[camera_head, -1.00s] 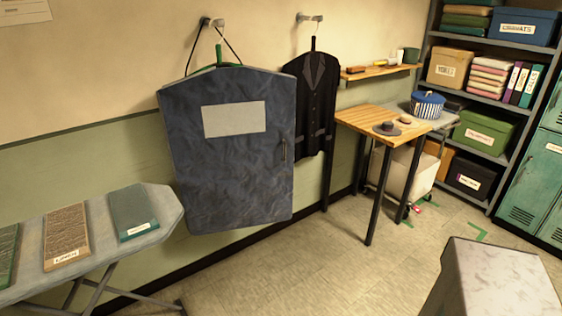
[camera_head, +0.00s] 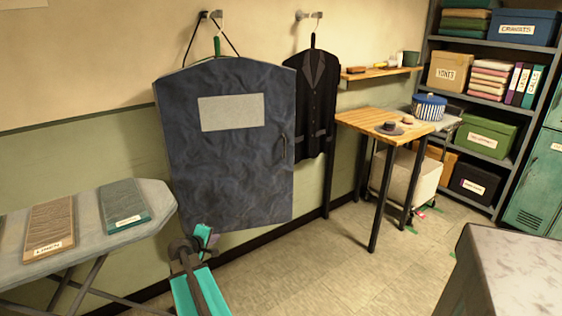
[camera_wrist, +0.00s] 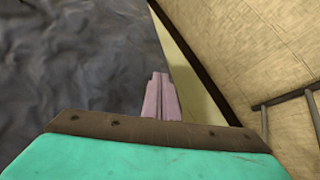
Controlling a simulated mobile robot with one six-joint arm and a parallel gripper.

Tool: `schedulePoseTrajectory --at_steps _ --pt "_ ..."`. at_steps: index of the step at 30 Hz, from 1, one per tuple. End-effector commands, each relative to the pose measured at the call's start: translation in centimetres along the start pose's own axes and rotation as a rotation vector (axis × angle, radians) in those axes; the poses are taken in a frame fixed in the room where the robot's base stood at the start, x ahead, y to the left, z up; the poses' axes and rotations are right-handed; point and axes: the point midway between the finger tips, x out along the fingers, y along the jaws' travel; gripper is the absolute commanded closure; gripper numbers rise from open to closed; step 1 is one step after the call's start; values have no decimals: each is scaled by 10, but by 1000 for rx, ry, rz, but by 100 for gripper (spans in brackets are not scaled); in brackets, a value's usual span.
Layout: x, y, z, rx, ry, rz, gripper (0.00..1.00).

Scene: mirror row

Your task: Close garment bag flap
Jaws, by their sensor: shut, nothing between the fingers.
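The dark blue garment bag (camera_head: 226,175) hangs from a wall hook by a green-necked hanger. Its broad front flap shows a pale blank panel (camera_head: 231,112) and a dark handle (camera_head: 282,148) near the right edge. I cannot tell how far the flap stands off the bag behind it. My gripper (camera_head: 205,233), with pink fingers, is low at the flap's bottom left, near its lower edge. In the wrist view the fingers (camera_wrist: 160,97) are together and empty. Dark wrinkled cloth (camera_wrist: 65,60) fills the left there; contact cannot be told.
An ironing board (camera_head: 80,225) with labelled fabric samples stands at the left. A black jacket (camera_head: 315,105) hangs right of the bag. A wooden table (camera_head: 375,120) and shelves stand further right. A grey-topped block (camera_head: 510,270) is at front right. The middle floor is clear.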

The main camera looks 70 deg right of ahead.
Motion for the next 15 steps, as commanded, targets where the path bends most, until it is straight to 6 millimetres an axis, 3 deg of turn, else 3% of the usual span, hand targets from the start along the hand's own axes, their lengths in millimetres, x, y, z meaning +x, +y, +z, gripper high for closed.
schedulePoseTrajectory --at_steps 1,6,12,15 --pt "12 26 6 2 3 50 100" --pt "29 121 26 -25 13 217 100" --pt "33 227 64 -79 -1 405 100" --pt "29 270 82 -112 -14 482 100"
